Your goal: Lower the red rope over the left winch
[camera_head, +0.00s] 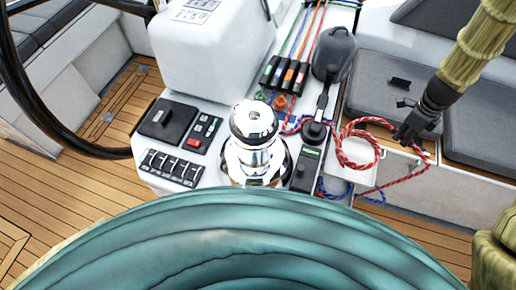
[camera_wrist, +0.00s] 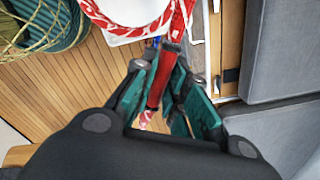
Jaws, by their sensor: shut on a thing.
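The left winch (camera_head: 256,140) is a shiny chrome drum standing upright on the white console, in the middle of the head view. The red rope (camera_head: 362,150), red with white flecks, forms a loop to the right of the winch, apart from it. My gripper (camera_head: 408,136) is at the right of the loop, beyond the console's edge. In the wrist view my gripper (camera_wrist: 165,95) has its green-padded fingers around a red length of the rope (camera_wrist: 163,75). The rope's loop shows at the top of that view. The rope is not around the winch drum.
A black steering wheel (camera_head: 30,95) is at far left. Grey seat cushions (camera_head: 385,85) lie at right.

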